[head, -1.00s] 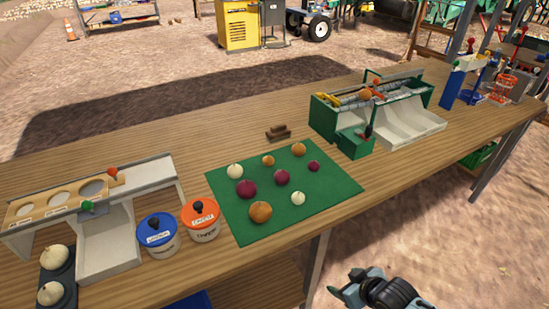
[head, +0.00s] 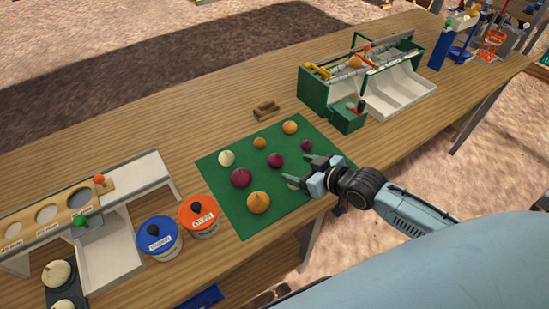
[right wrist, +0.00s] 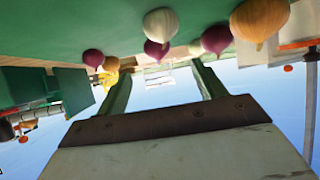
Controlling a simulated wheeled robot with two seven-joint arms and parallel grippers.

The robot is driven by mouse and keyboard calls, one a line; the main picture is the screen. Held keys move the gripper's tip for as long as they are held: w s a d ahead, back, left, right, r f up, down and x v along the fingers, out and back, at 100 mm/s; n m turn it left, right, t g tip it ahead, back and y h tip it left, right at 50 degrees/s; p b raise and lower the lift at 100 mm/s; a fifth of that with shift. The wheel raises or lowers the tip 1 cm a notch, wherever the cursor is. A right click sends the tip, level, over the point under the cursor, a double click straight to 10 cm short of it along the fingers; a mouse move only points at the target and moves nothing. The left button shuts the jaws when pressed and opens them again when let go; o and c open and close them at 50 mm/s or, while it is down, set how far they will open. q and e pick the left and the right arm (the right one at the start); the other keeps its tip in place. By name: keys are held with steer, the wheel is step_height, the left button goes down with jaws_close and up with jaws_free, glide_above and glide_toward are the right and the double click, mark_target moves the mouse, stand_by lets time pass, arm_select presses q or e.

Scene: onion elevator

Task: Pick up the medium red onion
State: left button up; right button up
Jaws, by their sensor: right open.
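The medium red onion (head: 275,160) lies near the middle of the green mat, between a larger red onion (head: 241,177) and a smaller one (head: 307,146). In the right wrist view, which is upside down, the medium red onion (right wrist: 157,50) shows beyond a white onion (right wrist: 161,24). My right gripper (head: 293,170) is open and empty over the mat's right part, fingers pointing toward the medium red onion and a short way from it. Its two fingers also show in the wrist view (right wrist: 162,80). The gripper partly hides the near white onion (head: 292,184). My left gripper is not in view.
The green mat (head: 225,212) also holds several yellow onions and another white one (head: 226,158). Blue (head: 158,238) and orange (head: 199,215) lidded pots stand left of it. A green and white sorter (head: 318,100) stands at the back right. The wooden table behind the mat is mostly clear.

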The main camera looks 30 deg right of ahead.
mark_target(280, 160)
steer(key=x, duration=0.4)
steer(key=b+x, duration=0.1)
steer(key=x, duration=0.4)
steer(key=shift+w+d+r+b, duration=0.1)
steer(key=shift+w+d+b, duration=0.1)
steer(key=shift+b, duration=0.1)
steer(key=c, duration=1.1)
